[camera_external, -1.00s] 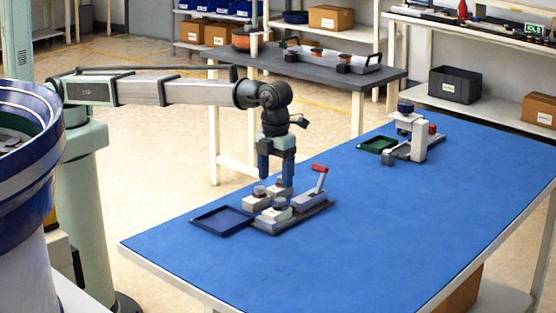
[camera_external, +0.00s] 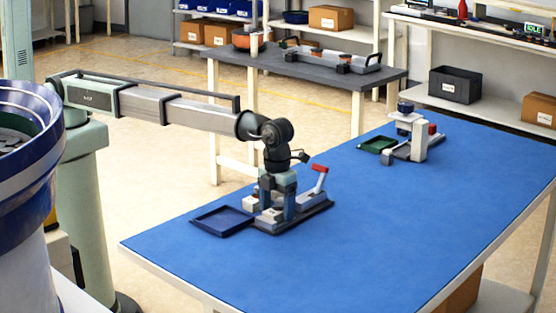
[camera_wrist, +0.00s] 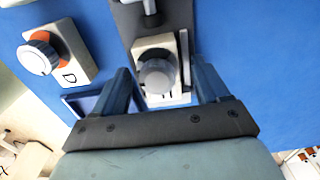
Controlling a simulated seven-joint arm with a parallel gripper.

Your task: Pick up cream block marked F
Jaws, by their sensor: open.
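In the wrist view a cream block (camera_wrist: 152,46) with a grey round knob lies between the fingers of my gripper (camera_wrist: 161,78). I cannot read a letter on it. Another cream block (camera_wrist: 70,62) with a grey knob and orange ring lies to the left, marked with what looks like a D. In the external view my gripper (camera_external: 277,212) is open and low over the blocks, its fingers hiding part of them. One cream block (camera_external: 250,203) shows to the left of the fingers. No letter F is legible.
A dark fixture base (camera_external: 300,221) carries a red-handled lever (camera_external: 320,169) right of my gripper. A shallow navy tray (camera_external: 223,221) lies to the left on the blue table (camera_external: 380,240). A green tray (camera_external: 377,144) stands farther back. The table's front right is clear.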

